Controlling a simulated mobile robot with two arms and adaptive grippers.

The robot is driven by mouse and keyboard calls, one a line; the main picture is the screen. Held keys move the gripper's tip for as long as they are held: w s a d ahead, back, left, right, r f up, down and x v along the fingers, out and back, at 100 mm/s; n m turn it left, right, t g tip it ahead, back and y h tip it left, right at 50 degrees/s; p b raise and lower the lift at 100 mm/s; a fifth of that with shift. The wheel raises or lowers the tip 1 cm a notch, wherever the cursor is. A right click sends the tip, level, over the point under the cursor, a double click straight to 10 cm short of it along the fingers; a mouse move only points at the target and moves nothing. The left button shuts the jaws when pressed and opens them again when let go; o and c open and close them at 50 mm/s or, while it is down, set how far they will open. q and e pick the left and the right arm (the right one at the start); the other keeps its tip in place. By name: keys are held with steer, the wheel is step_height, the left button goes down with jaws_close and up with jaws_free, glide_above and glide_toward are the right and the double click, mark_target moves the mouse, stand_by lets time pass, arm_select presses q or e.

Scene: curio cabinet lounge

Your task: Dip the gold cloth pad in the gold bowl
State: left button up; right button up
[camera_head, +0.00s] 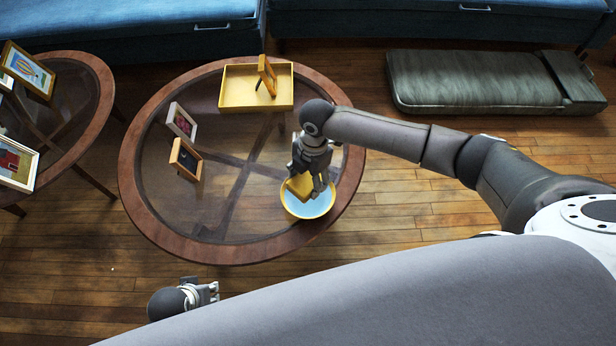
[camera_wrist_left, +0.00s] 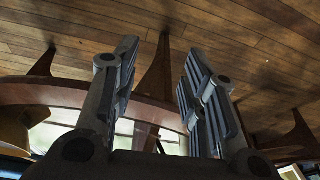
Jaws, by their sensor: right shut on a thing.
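The gold bowl (camera_head: 287,204), pale blue inside, stands on the right front part of the round glass-topped table (camera_head: 222,254). My right gripper (camera_head: 309,186) reaches down from above and is shut on the gold cloth pad (camera_head: 298,187). The pad is tilted and held at the bowl's mouth, over its left back part. Whether it touches the blue inside cannot be told. My left gripper (camera_head: 210,292) is in front of the table, over the floor. In the left wrist view its fingers (camera_wrist_left: 160,58) are apart with nothing between them.
A yellow tray (camera_head: 238,101) with a small frame (camera_head: 267,75) stands at the table's back. A white frame (camera_head: 181,122) and a wooden frame (camera_head: 186,159) stand at its left. A second table (camera_head: 88,118) is at the left. A grey cushion (camera_head: 475,82) lies on the floor.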

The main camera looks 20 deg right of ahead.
mark_target(308, 186)
step_height(308, 186, down, 4)
steer(key=b, duration=0.4)
arm_select(q)
steer(key=w+v, duration=0.2)
steer(key=v, duration=1.1)
steer(key=shift+r+t, duration=0.35)
steer(key=shift+t, duration=0.05)
arm_select(e)
steer(key=shift+f, duration=0.1)
arm_select(q)
steer(key=shift+a, duration=0.15)
